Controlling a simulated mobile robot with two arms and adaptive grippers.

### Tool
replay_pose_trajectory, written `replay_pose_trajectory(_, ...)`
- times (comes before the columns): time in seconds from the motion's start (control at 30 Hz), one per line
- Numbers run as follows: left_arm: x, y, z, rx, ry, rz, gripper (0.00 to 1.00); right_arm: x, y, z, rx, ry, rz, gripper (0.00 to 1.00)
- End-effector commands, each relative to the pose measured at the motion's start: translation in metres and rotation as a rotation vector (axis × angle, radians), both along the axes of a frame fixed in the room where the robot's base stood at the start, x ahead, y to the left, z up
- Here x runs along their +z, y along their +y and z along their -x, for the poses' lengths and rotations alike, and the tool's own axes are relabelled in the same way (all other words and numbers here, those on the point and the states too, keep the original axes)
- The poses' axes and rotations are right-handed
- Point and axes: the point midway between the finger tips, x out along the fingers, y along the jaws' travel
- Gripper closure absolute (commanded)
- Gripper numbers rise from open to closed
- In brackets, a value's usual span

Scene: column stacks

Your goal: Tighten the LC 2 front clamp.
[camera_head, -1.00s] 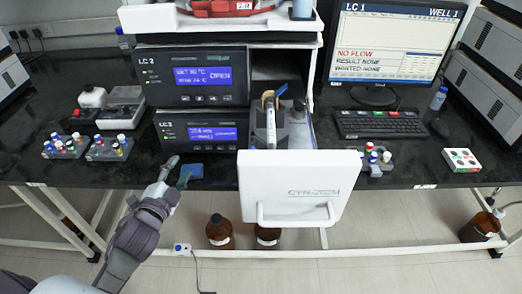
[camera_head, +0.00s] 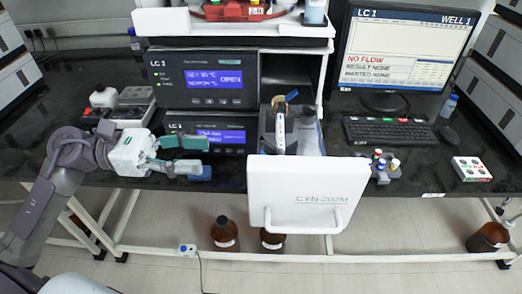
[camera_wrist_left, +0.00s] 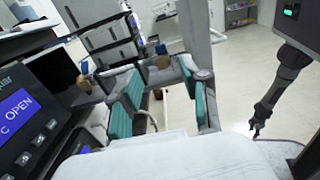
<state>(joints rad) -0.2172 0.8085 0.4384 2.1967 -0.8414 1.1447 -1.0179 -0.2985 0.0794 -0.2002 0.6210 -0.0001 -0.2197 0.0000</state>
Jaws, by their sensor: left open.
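Two stacked black LC units stand at the back; the upper unit (camera_head: 215,102) has a lit blue display reading OPEN, and the lower unit (camera_head: 170,126) is partly behind my gripper. My left gripper (camera_head: 203,155) is open and empty, left of the holder.
A blue block (camera_head: 203,174) lies just under my left fingers. A keyboard (camera_head: 390,132), a monitor (camera_head: 400,50) and a rack of vials (camera_head: 383,166) are to the right. Brown bottles (camera_head: 224,234) stand on the floor below the bench.

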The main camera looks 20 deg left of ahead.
Motion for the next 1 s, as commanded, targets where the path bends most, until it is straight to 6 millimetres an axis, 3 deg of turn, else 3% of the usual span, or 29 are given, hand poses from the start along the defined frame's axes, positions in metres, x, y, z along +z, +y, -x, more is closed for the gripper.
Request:
replay_pose_trajectory(0.3,0.006,-0.065,-0.018,-0.002,0.000,0.005,0.54,0.026,0.000,0.002,0.000,0.003,0.001,0.55)
replay_pose_trajectory(0.5,0.005,-0.096,-0.028,0.000,0.001,0.007,0.54,0.037,0.000,0.002,0.000,0.004,0.001,0.55)
replay_pose_trajectory(0.7,0.002,-0.110,-0.032,0.002,0.002,0.005,0.54,0.041,0.000,0.002,0.000,0.004,0.001,0.55)
replay_pose_trajectory(1.0,0.001,-0.112,-0.032,0.001,0.003,0.004,0.54,0.041,-0.001,0.003,0.000,0.004,0.001,0.55)
